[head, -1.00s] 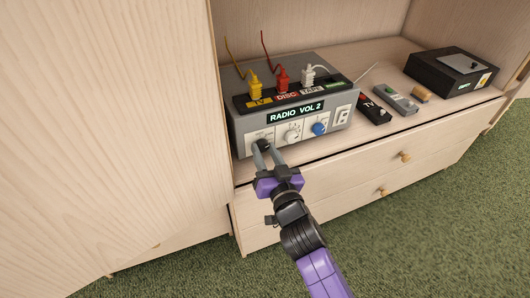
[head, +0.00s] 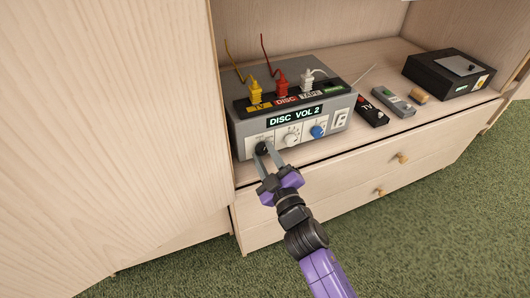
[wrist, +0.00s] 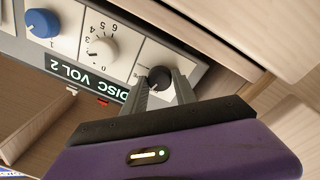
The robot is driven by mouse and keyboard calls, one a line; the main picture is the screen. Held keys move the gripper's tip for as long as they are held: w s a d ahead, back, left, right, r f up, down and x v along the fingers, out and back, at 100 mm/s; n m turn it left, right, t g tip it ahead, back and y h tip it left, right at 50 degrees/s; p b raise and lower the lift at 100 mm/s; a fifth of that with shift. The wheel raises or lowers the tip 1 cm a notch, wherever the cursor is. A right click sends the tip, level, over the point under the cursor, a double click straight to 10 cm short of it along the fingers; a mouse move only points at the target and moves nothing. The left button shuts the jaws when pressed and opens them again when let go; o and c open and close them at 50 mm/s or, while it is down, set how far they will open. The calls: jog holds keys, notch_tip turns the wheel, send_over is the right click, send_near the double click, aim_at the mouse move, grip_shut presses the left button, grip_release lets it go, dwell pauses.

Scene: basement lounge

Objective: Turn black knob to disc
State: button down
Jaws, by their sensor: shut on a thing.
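The black knob (head: 262,149) is at the left end of the front of a grey box (head: 240,131) on the shelf. The box's display (head: 295,115) reads "DISC VOL 2". My gripper (head: 268,151) reaches up to the knob from the front and is shut on it. In the wrist view the black knob (wrist: 159,78) sits between the two grey fingers of my gripper (wrist: 160,88), and the display (wrist: 80,80) appears upside down. The label around the knob is too small or covered to read.
A white dial (head: 291,139) and a blue knob (head: 318,131) sit right of the black knob. Yellow (head: 255,92), red (head: 281,84) and white (head: 307,80) plugs stand on top. Remotes (head: 371,111) and a black box (head: 449,72) lie to the right.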

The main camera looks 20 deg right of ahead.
jog(key=shift+n+p, duration=0.5)
jog(key=shift+n, duration=1.2)
jog(key=c, duration=1)
grip_release()
jog(key=s, duration=0.8)
jog(key=shift+f, duration=0.3)
jog(key=shift+w, duration=0.1)
